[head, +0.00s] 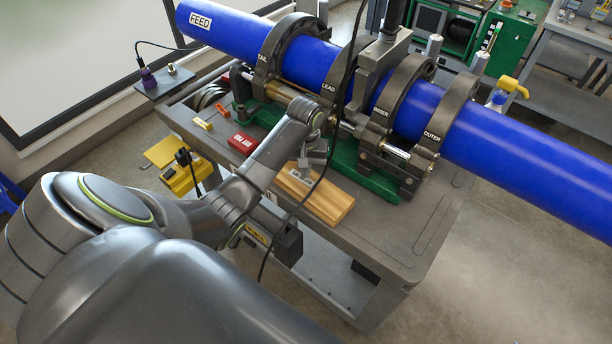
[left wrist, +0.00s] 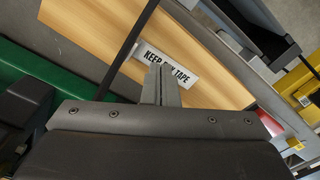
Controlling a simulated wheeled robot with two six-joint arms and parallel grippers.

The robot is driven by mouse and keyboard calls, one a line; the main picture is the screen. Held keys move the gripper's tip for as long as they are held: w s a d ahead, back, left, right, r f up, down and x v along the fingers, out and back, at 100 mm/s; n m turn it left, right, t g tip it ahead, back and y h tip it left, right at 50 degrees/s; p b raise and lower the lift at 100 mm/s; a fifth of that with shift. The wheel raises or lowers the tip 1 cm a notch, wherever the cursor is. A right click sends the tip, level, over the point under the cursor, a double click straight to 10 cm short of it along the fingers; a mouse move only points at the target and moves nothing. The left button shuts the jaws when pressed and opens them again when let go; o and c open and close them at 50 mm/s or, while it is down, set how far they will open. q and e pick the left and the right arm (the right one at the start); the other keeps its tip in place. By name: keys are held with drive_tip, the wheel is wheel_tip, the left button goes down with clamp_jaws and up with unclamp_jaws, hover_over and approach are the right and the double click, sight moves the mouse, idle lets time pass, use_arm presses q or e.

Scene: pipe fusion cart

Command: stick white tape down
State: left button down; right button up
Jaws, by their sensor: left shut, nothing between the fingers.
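A wooden block (head: 326,203) lies on the cart top in front of the clamp machine. A short strip of white tape (left wrist: 182,70) with black lettering lies across the block's face; the fingers hide part of the lettering. The tape also shows small in the head view (head: 299,181). My left gripper (head: 308,166) is over the block, beside the tape. In the left wrist view its fingertips (left wrist: 161,70) are together and overlap the tape; I cannot tell whether they touch it. Nothing is held. My right gripper is out of view.
The green machine base (head: 366,177) and dark clamps holding the blue pipe (head: 500,143) stand just behind the block. A red box (head: 242,143) lies to the left. A dark cable crosses near my gripper. The cart top (head: 410,230) is clear at right.

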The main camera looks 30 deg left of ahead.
use_arm(q)
drive_tip(key=shift+f, duration=0.1)
idle(0.4)
drive_tip(key=shift+f, duration=0.75)
drive_tip(key=shift+s+f, duration=0.1)
idle(0.6)
wheel_tip(320, 180, up, 7)
drive_tip(key=p, duration=0.8)
drive_tip(key=shift+p, duration=0.4)
idle(0.4)
